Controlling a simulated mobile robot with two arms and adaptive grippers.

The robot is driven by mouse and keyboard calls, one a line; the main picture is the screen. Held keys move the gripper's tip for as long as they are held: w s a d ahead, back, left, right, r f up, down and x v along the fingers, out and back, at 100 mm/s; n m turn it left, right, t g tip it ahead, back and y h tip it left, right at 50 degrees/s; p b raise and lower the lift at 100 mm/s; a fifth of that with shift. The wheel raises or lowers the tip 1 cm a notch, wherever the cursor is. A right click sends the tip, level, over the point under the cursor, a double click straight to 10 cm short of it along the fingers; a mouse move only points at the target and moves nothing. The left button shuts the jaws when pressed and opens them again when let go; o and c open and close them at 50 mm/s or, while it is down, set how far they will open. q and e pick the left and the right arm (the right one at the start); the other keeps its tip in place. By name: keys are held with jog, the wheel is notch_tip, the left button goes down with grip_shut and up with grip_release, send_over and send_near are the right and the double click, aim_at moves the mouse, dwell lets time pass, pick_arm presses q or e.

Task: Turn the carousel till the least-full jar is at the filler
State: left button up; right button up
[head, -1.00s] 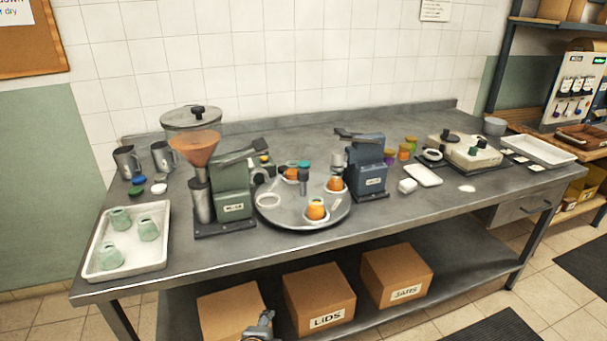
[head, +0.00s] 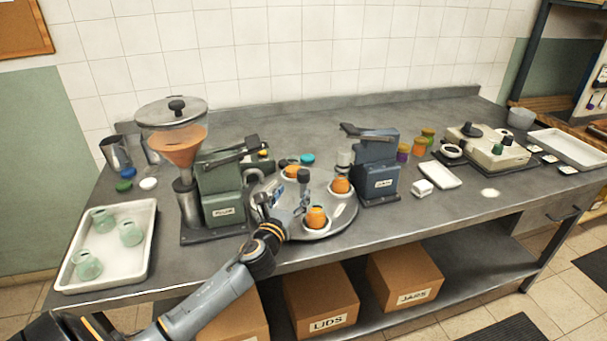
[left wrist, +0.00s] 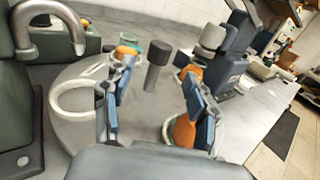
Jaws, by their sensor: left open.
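The carousel (head: 335,220) is a round grey plate on the bench. Orange-filled jars sit at its front (head: 316,218), right (head: 341,186) and back (head: 292,171); the back one is partly hidden, and I cannot compare their levels. A dark post (head: 303,177) stands near the middle. The green machine with the orange hopper (head: 180,150) stands left of the plate; its label is hard to read. My left gripper (head: 283,204) is open and empty over the plate's front left. In the left wrist view, its fingers (left wrist: 155,108) are apart, with the front jar (left wrist: 184,132) beside the right finger.
A pale ring (left wrist: 70,98) at the carousel's left edge looks empty. A blue machine (head: 376,165) stands close on the right. A white tray with green-tinted vessels (head: 140,215) lies at the left.

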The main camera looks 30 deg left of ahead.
aim_at(301, 179)
pick_arm(q)
jog(key=x, duration=0.8)
jog(key=shift+w+a+f, duration=0.1)
jog(key=shift+w+f, duration=0.05)
jog(key=shift+w, duration=0.25)
jog(key=shift+w+a, duration=0.1)
jog(key=shift+w, duration=0.25)
jog(key=c, duration=1)
grip_shut()
pick_arm(e)
jog(key=w, duration=0.2)
jog(key=shift+w+a+r, duration=0.15)
jog(key=shift+w+a, duration=0.15)
jog(key=shift+w, duration=0.05)
